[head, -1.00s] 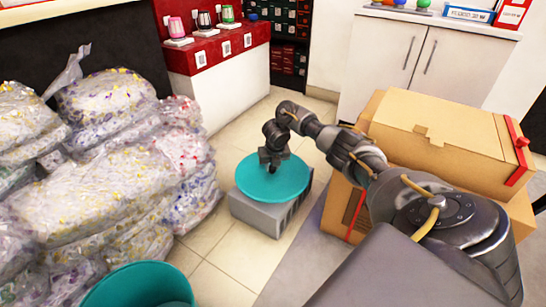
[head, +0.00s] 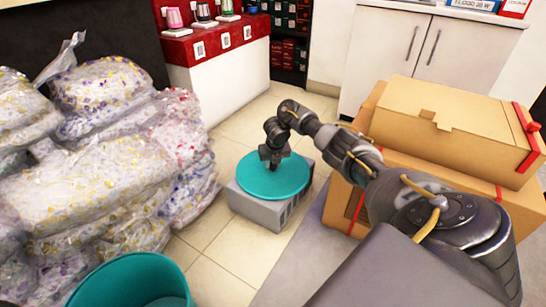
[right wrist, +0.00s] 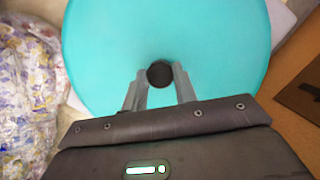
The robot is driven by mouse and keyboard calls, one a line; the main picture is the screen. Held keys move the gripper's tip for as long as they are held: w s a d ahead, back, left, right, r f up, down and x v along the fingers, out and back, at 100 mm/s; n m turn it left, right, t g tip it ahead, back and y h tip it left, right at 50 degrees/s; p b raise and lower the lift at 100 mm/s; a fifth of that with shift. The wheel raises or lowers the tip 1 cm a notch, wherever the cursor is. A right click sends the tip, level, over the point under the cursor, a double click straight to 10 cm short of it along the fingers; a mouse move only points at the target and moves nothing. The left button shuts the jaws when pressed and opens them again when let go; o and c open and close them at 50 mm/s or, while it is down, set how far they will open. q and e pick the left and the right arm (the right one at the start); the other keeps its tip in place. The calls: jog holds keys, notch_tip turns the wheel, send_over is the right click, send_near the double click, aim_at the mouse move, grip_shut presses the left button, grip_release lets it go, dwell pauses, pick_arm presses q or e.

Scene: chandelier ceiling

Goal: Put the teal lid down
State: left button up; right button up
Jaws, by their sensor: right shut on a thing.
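The teal lid (head: 262,181) is a round disc over a grey box (head: 256,211) on the floor, and it looks level. It appears to rest on the box top or be just above it; I cannot tell which. My right gripper (head: 273,160) points down at the lid's middle. In the right wrist view the lid (right wrist: 165,35) fills the upper part, and my right gripper (right wrist: 160,80) is shut on its dark round knob (right wrist: 160,74). A teal bin (head: 130,282) stands at the bottom left, its rim open. My left gripper is not in view.
Clear bags with colourful contents (head: 100,175) are piled on the left. Cardboard boxes (head: 455,125) are stacked at the right, close to my right arm. A red-topped counter (head: 215,50) and a white cabinet (head: 405,60) stand behind. Tiled floor (head: 215,250) is free around the grey box.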

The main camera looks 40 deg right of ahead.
jog(key=o, duration=1.1)
jog(key=shift+f, duration=0.1)
jog(key=shift+c, duration=0.2)
